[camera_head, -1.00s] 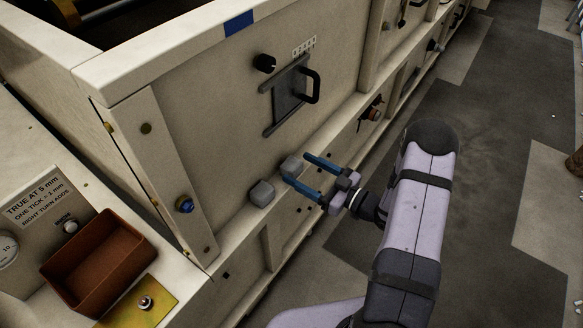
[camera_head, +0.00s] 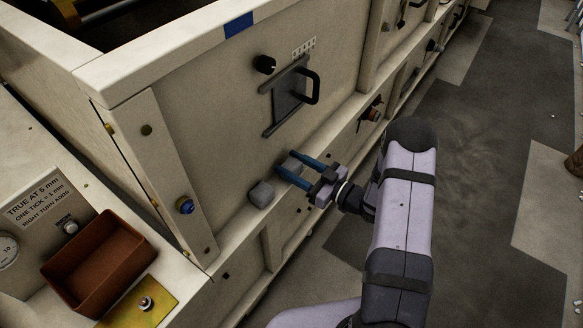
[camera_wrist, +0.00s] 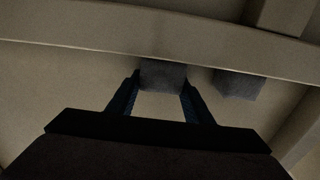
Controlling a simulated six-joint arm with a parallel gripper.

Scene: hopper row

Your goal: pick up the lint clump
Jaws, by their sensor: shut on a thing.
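Two grey lint clumps rest on the narrow ledge of the cream machine. My gripper (camera_head: 303,168) has its blue fingers on either side of the farther lint clump (camera_head: 291,164) and is shut on it. In the wrist view this held clump (camera_wrist: 163,75) sits between the tips of my gripper (camera_wrist: 160,88). The other lint clump (camera_head: 261,194) lies just to the left on the ledge, apart from the fingers. It shows in the wrist view (camera_wrist: 238,84) to the right of the held one.
A black-handled slide gate (camera_head: 292,97) stands out above the ledge. A red-brown tray (camera_head: 97,265) sits at lower left, beside a gauge, a lettered plate (camera_head: 37,203) and a brass plate (camera_head: 146,305). Open floor lies to the right.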

